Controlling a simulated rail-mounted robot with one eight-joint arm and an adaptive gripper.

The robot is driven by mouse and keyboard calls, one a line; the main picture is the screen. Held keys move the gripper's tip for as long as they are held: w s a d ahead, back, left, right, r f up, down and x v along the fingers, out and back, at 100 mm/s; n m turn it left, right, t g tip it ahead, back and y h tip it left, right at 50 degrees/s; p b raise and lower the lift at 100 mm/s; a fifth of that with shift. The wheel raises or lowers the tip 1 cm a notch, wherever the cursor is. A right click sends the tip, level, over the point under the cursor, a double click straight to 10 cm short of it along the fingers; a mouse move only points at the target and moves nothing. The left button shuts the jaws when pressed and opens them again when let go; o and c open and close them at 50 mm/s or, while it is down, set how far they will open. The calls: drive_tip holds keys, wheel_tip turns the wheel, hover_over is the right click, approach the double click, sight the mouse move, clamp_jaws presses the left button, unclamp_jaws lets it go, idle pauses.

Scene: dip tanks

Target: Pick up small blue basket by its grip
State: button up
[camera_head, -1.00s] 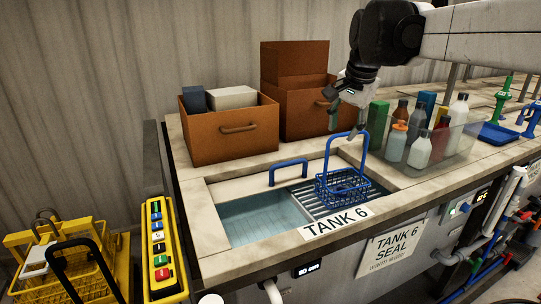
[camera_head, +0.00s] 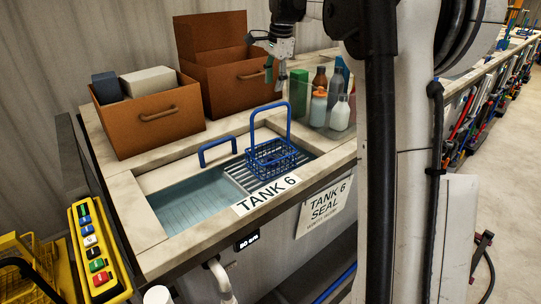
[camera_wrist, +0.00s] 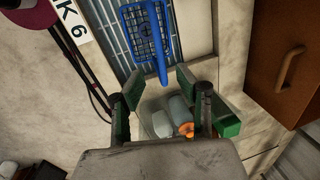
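The small blue basket (camera_head: 268,160) stands on the slatted rack in tank 6, its tall arched grip (camera_head: 270,107) upright. In the wrist view the basket (camera_wrist: 135,25) is at the top, with its grip pointing down the picture toward the space between my fingers. My gripper (camera_head: 275,76) is open and empty, and appears above and behind the grip in the head view. In the wrist view my gripper's green-padded fingers (camera_wrist: 160,86) are spread wide. The grip's end is near the fingertips; I see no contact.
Bottles (camera_head: 319,105) stand in a clear bin right of the tank. Brown boxes (camera_head: 160,118) stand behind it. Water (camera_head: 190,203) fills the left part. A yellow button panel (camera_head: 95,250) is at front left.

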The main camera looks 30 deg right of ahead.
sight(271, 107)
drive_tip(key=f, duration=0.3)
drive_tip(key=w+f+p, duration=0.1)
drive_tip(key=f, duration=0.2)
drive_tip(key=w+f, duration=0.1)
drive_tip(key=f, duration=0.3)
drive_tip(key=shift+p, duration=0.4)
drive_tip(key=shift+c, duration=0.5)
drive_tip(key=shift+r, duration=0.1)
clamp_jaws()
